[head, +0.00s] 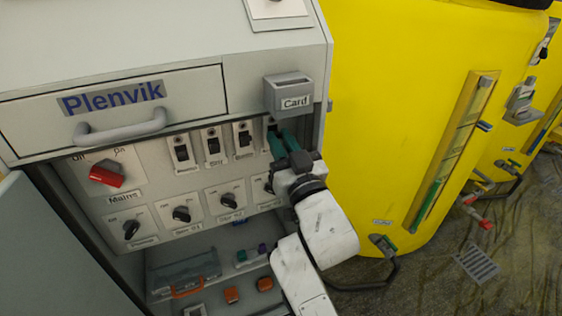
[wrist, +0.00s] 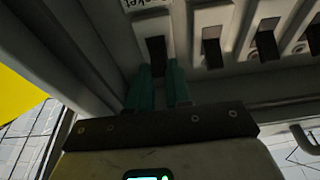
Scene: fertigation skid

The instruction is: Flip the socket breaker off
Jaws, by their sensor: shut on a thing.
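The socket breaker (wrist: 155,46) is a dark lever in a pale plate at the end of the breaker row. A partly cut-off label ending in "ket" (wrist: 152,4) is beside it in the wrist view. My gripper (wrist: 160,72) has its teal fingers on either side of the lever, shut on it. In the head view my gripper (head: 280,142) reaches the right end of the row, below the card holder. It hides most of the socket breaker there, and I cannot tell the lever's position.
Three other breakers (head: 213,142) stand left of my gripper. Rotary knobs (head: 181,214) and a red mains switch (head: 106,174) are close by. The card holder (head: 290,94) and drawer handle (head: 120,127) jut out above. A yellow tank (head: 400,110) stands right of the cabinet.

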